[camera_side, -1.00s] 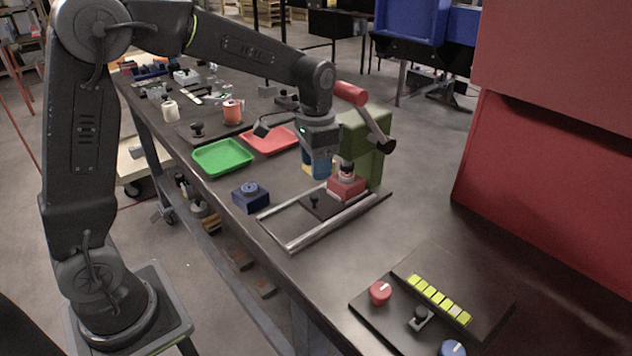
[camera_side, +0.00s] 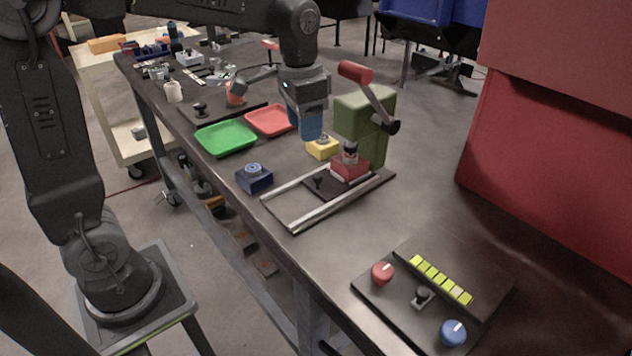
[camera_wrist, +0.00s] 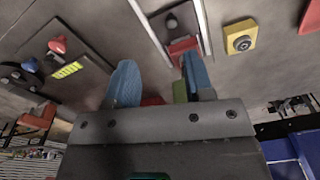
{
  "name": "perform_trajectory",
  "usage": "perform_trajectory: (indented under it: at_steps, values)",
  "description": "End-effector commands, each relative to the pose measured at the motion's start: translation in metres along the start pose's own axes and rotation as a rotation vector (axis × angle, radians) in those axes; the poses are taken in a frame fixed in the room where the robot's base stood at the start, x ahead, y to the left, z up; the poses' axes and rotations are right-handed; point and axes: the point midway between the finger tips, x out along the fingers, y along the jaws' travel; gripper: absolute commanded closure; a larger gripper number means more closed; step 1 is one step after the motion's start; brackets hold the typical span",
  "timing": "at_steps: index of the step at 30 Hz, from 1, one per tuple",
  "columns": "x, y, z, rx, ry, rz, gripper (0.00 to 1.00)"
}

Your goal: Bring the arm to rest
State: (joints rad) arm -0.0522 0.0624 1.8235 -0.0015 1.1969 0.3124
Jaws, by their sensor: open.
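My gripper (camera_side: 309,125) hangs above the table beside the red tray, pointing down, with blue fingers. In the wrist view its two fingers (camera_wrist: 157,82) stand apart with nothing between them. It is to the left of the green press block (camera_side: 362,125), which has a red-handled lever. A red block (camera_side: 350,168) with a dark knob sits on the dark plate between two metal rails. A yellow block (camera_side: 323,147) stands on the table just below my gripper, apart from it.
A green tray (camera_side: 226,137) and a red tray (camera_side: 269,120) lie to the left of my gripper. A dark blue block (camera_side: 254,178) sits near the table edge. A control panel (camera_side: 432,296) with red and blue knobs is in front, and a large red cabinet (camera_side: 545,130) stands right.

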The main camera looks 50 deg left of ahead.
Motion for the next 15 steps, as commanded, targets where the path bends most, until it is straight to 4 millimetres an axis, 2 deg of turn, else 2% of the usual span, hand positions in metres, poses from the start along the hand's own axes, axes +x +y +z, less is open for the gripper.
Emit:
perform_trajectory:
  at_steps: [1,6,12,15]
  values:
    - [-0.011,0.007,0.016,-0.02,0.042,-0.013,0.52]
    - [-0.026,0.029,0.068,-0.1,0.174,-0.042,0.52]
    - [-0.023,0.049,0.123,-0.19,0.322,-0.056,0.52]
    - [-0.017,0.056,0.142,-0.222,0.377,-0.057,0.52]
